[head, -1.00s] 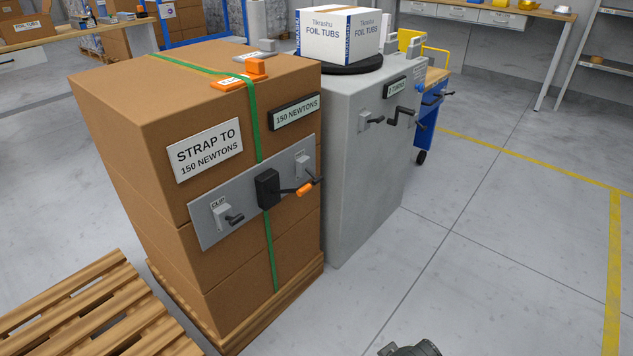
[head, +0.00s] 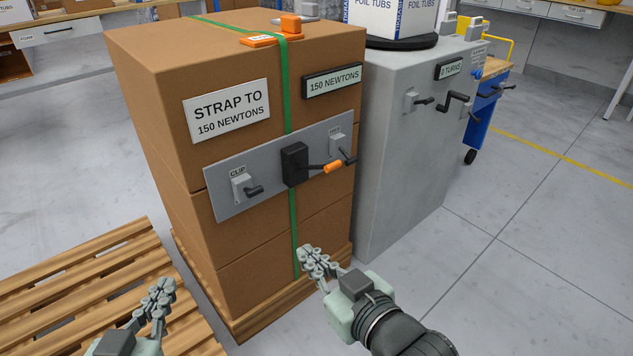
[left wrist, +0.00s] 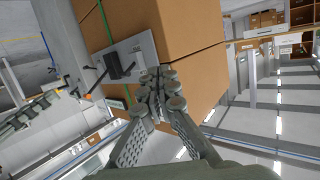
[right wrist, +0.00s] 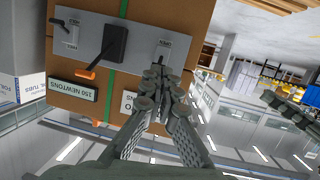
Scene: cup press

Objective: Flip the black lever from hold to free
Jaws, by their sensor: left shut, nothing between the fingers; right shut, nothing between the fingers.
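A grey panel (head: 222,208) on the stacked brown boxes carries two small black levers. My right gripper (head: 312,254) is shut and empty, below the panel in the head view; the panel also shows in the right wrist view (right wrist: 85,22). My left gripper (head: 160,292) is shut and empty, lower left over the pallet.
A grey machine (head: 400,190) to the right carries another black lever (head: 424,101) and a black crank (head: 456,103). A green strap (head: 285,80) runs over the boxes. A wooden pallet (head: 80,285) lies at the left.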

